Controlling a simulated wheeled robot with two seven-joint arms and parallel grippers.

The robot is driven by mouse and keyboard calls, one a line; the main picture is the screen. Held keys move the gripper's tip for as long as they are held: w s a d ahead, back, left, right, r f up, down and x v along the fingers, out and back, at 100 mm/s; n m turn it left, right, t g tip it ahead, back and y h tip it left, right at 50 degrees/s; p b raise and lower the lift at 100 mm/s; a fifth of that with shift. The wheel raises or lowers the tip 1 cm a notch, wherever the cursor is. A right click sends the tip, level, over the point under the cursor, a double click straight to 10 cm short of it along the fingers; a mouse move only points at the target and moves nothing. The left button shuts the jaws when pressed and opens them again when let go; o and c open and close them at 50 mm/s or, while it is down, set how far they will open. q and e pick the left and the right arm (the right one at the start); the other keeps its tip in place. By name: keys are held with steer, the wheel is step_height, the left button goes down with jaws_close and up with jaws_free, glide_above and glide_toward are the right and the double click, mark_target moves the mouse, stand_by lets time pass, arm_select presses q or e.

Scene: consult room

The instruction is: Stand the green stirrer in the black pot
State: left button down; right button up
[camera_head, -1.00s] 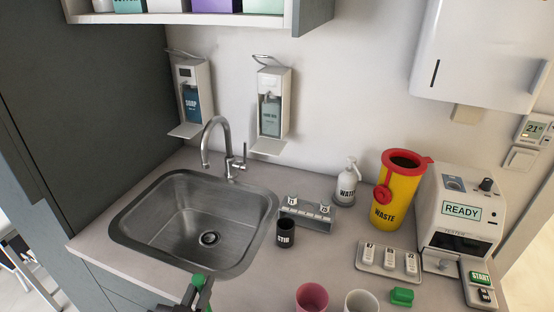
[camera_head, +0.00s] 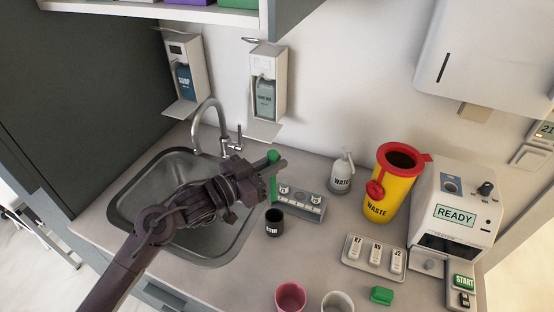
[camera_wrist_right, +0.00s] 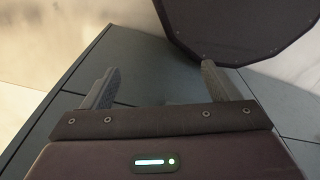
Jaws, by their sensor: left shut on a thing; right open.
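My left gripper (camera_head: 273,170) is shut on the green stirrer (camera_head: 273,157), whose rounded green top shows above the fingers and a thin green length below them. The stirrer looks upright. The black pot (camera_head: 274,223) stands upright on the counter, to the right of the sink, with white lettering on its front. In the head view the gripper and stirrer are above the pot in the picture; how far they are from it I cannot tell. My right gripper (camera_wrist_right: 158,88) is open and empty in the right wrist view.
A grey rack (camera_head: 308,206) with small white pieces stands just behind the pot. The steel sink (camera_head: 120,209) lies left. A white bottle (camera_head: 341,175), yellow waste bin (camera_head: 388,190), pink cup (camera_head: 291,296), white cup (camera_head: 338,302) and green block (camera_head: 381,295) stand right or in front.

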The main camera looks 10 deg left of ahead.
mark_target(271, 196)
arm_select(q)
steer(key=shift+f+b, duration=0.55)
steer(key=shift+f, duration=0.2)
step_height(271, 196, down, 3)
steer(key=b, duration=0.2)
steer(key=shift+d+r+b, duration=0.1)
steer(key=shift+d+b, duration=0.05)
steer(key=shift+b, duration=0.2)
steer(key=shift+f+b, duration=1.4)
steer(key=shift+f, duration=0.55)
steer(key=shift+f+b, duration=0.75)
steer(key=shift+f, duration=0.95)
arm_select(e)
step_height(271, 196, down, 9)
steer(key=shift+w+d, duration=0.15)
steer(key=shift+w, duration=0.05)
steer(key=shift+d, duration=0.1)
